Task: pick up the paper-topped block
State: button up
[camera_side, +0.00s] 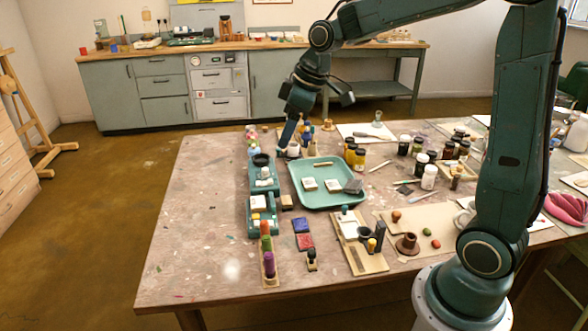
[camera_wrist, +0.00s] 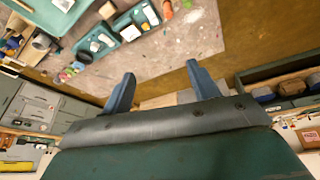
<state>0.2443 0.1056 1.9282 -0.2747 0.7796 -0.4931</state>
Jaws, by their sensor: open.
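In the side view, two white-topped pieces (camera_side: 310,184) (camera_side: 333,185) lie in the green tray (camera_side: 322,163). A small tan block (camera_side: 287,202) sits on the table left of the tray, beside two teal devices (camera_side: 257,222) that also carry pale squares. I cannot tell which piece is the paper-topped block. The tan block also shows at the top of the wrist view (camera_wrist: 107,10). My gripper (camera_side: 284,142) hangs above the table's far edge, behind the tray. In the wrist view its two blue fingers (camera_wrist: 160,74) stand wide apart with nothing between them.
Jars and bottles (camera_side: 404,145) crowd the table right of the tray. A rack of coloured pieces (camera_side: 268,258), blue and red squares (camera_side: 303,232) and a wooden board (camera_side: 362,247) lie nearer the front. The table's left front is mostly clear.

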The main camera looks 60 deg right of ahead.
jog(key=w+d+f+n, duration=0.2)
jog(key=w+d+f, duration=0.2)
jog(key=w+f, duration=0.35)
jog(key=n+y, duration=0.2)
send_near(254, 202)
jog(key=shift+w+a+f+g, duration=0.2)
jog(key=shift+w+f, duration=0.15)
jog(key=shift+f, duration=0.3)
jog(key=shift+w+a+f+g, duration=0.1)
jog(key=shift+w+f+g, duration=0.1)
jog(key=shift+w+f, duration=0.35)
jog(key=shift+s+f, duration=0.15)
jog(key=shift+f, duration=0.05)
jog(key=shift+x, duration=2.5)
jog(key=c, duration=0.7)
jog(key=shift+r, duration=0.1)
